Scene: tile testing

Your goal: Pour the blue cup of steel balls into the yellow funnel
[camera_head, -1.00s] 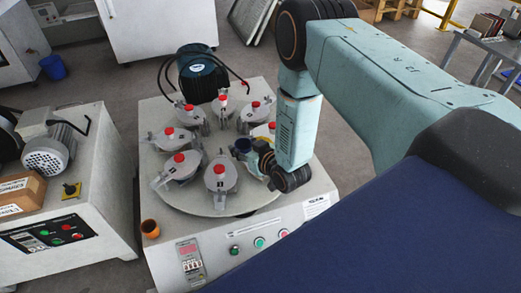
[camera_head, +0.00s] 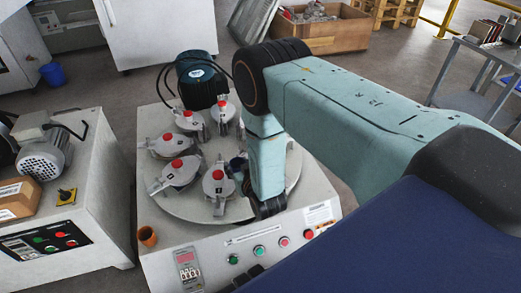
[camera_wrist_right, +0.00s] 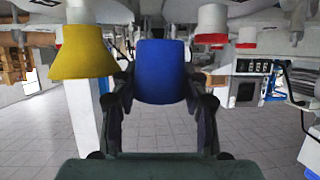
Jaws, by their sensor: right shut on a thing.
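My right gripper (camera_wrist_right: 161,95) is shut on the blue cup (camera_wrist_right: 162,72), which fills the middle of the upside-down right wrist view. In the head view the cup's dark blue rim (camera_head: 237,163) shows beside my right gripper (camera_head: 247,184), above the round plate. The yellow funnel (camera_wrist_right: 83,52) is left of the cup in the wrist view, apart from it, with its wide end toward the picture's bottom. In the head view the funnel is hidden behind my right arm. The steel balls cannot be seen. My left gripper is not in view.
Several lidded pots with red knobs, one at the front (camera_head: 218,185), stand on the round plate (camera_head: 190,212). An orange cup (camera_head: 147,237) stands at the machine's front left corner. A motor (camera_head: 201,80) with cables stands behind. Buttons line the front panel (camera_head: 272,246).

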